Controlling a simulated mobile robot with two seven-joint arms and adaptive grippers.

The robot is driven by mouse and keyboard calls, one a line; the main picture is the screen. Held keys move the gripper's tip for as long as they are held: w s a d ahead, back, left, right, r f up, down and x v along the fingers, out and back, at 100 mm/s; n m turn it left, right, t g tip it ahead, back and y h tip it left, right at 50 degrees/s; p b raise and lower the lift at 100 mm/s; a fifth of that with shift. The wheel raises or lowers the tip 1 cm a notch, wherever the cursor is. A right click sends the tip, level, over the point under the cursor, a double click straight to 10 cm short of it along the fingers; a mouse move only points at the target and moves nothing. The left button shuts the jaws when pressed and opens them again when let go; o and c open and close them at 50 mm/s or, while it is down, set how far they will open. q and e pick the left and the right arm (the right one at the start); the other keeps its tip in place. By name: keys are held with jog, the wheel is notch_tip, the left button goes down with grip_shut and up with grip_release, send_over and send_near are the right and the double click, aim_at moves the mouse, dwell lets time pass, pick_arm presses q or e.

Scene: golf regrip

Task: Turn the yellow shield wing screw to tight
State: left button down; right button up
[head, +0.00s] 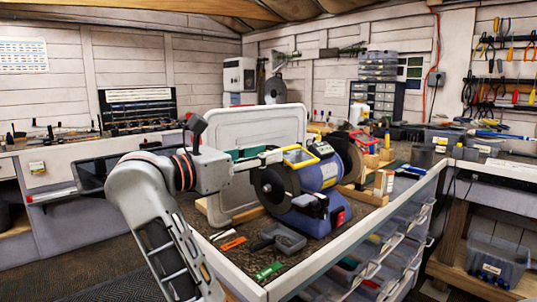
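A blue bench grinder (320,172) stands on the workbench, with a dark wheel (272,190) on its near left side. A yellow-framed shield (301,156) sits above this wheel. The shield's wing screw is too small to make out and may be hidden by the gripper's tip.
A pale upright panel (262,128) stands behind the wheel. A grey tray (283,240), an orange strip (233,243) and a green item (268,270) lie on the bench in front of the grinder. Bottles and wooden blocks crowd its right side.

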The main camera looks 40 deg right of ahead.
grip_shut()
dwell(1.2)
jog(key=shift+c, duration=0.5)
grip_release()
jog(key=shift+o, duration=0.5)
jog(key=shift+s, duration=0.15)
notch_tip(320, 180, up, 10)
jog(key=shift+c, duration=0.3)
